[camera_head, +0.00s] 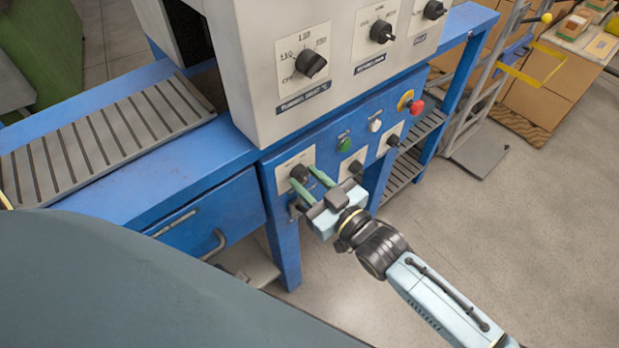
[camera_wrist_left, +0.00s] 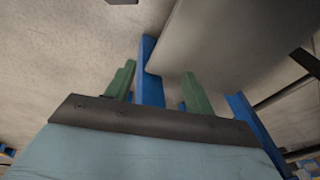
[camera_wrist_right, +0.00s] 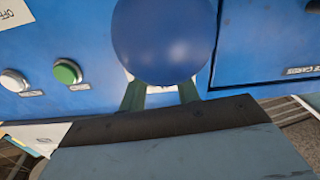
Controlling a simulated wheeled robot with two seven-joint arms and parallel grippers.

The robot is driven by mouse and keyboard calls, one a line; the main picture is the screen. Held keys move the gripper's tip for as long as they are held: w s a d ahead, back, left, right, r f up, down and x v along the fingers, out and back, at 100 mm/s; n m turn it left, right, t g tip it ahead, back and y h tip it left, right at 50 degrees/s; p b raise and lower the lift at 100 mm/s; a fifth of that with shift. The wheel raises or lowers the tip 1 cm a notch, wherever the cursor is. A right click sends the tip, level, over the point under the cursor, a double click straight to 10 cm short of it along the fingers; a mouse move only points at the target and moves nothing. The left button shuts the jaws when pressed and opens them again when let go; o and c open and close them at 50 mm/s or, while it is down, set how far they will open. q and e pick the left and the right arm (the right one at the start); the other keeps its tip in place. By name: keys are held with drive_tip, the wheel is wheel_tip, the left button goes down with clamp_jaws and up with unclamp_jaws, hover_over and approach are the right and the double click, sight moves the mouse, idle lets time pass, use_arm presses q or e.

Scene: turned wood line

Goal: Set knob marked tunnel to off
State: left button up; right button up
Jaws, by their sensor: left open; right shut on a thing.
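My right gripper (camera_head: 303,176) reaches the blue lower front of the machine. Its green fingers are shut on a dark knob (camera_head: 298,172) on a pale plate (camera_head: 283,178) at the left end of the lower row. The lettering there is too small for me to read as tunnel. In the right wrist view a large round blue shape (camera_wrist_right: 165,38) hides what lies between the fingers (camera_wrist_right: 160,95). My left gripper (camera_wrist_left: 158,88) shows only in its own wrist view, open, with nothing seen held between its fingers.
Two more small dark knobs (camera_head: 356,167) (camera_head: 393,141) sit to the right. Above them are a green button (camera_head: 344,144), a white button (camera_head: 376,126) and a red button (camera_head: 417,107). Larger knobs (camera_head: 311,63) are on the upper panel.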

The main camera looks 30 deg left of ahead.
use_arm(q)
drive_tip(key=shift+s+f, duration=0.5)
drive_tip(key=shift+f, duration=0.1)
use_arm(e)
drive_tip(key=shift+n, duration=1.1)
drive_tip(key=o, duration=1)
drive_tip(key=shift+d+p, duration=0.2)
drive_tip(key=shift+p, duration=0.1)
use_arm(q)
drive_tip(key=shift+g, duration=0.3)
drive_tip(key=shift+s+a+f+p, duration=0.2)
drive_tip(key=shift+s+f+p, duration=0.25)
drive_tip(key=shift+s+f, duration=0.6)
drive_tip(key=shift+s+a+f+p, duration=0.15)
drive_tip(key=shift+s+f+p, duration=0.3)
drive_tip(key=shift+s+f, duration=0.5)
use_arm(e)
drive_tip(key=shift+v, duration=3.6)
use_arm(q)
drive_tip(key=shift+s+r, duration=0.15)
drive_tip(key=shift+r, duration=0.05)
